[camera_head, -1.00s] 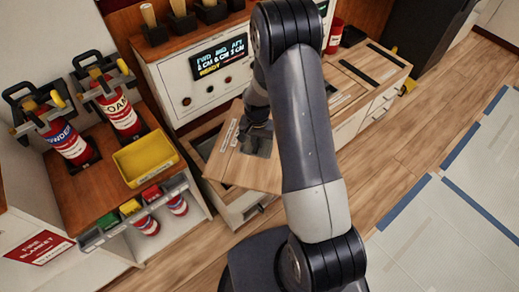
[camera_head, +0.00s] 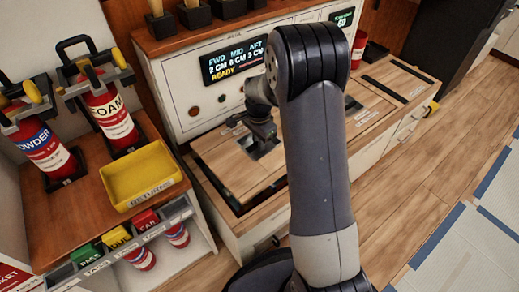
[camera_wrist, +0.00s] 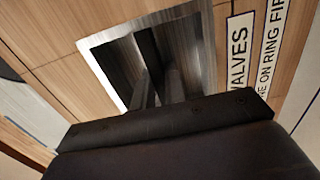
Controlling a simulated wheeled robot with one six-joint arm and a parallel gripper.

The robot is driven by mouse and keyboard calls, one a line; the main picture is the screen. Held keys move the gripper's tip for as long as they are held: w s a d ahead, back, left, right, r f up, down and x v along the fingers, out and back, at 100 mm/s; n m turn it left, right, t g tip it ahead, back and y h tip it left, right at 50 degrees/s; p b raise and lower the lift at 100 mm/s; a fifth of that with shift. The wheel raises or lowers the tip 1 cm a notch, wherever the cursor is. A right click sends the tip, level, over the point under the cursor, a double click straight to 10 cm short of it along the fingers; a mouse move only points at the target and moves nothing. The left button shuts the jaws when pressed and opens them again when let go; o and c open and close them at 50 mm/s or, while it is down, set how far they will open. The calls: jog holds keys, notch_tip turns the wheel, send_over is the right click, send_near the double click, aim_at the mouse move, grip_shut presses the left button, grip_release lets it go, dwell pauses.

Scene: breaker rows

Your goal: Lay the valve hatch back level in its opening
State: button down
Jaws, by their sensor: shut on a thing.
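The valve hatch (camera_head: 222,162) is a wooden panel on the low counter, close to level. A dark strip of its opening (camera_head: 207,187) shows along the left and near edges, so it does not look fully seated there. My gripper (camera_head: 262,145) is over the hatch's square metal pull. In the wrist view, my gripper (camera_wrist: 155,88) has its fingers down in the metal recess (camera_wrist: 112,68), shut on the pull ring. The label (camera_wrist: 239,55) beside the recess reads "VALVES". My arm covers the hatch's right part.
A control panel (camera_head: 190,85) with a lit display stands behind the hatch. A yellow returns tray (camera_head: 143,175) and extinguishers (camera_head: 110,110) are on the left shelf. Drawer fronts (camera_head: 405,125) run along the right. Wooden floor (camera_head: 395,215) is clear.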

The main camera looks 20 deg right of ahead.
aim_at(257, 151)
jog(key=shift+w+a+m+b, duration=0.15)
jog(key=shift+w+m+b, duration=0.25)
jog(key=shift+w, duration=0.1)
jog(key=shift+p, duration=0.35)
jog(key=shift+f+b, duration=1.75)
jog(key=shift+f, duration=1.2)
jog(key=shift+f, duration=0.25)
jog(key=shift+f+b, duration=1.2)
jog(key=shift+f, duration=0.85)
jog(key=c, duration=1.4)
grip_release()
jog(key=shift+o, duration=0.2)
jog(key=shift+s, duration=0.1)
jog(key=shift+f, duration=0.1)
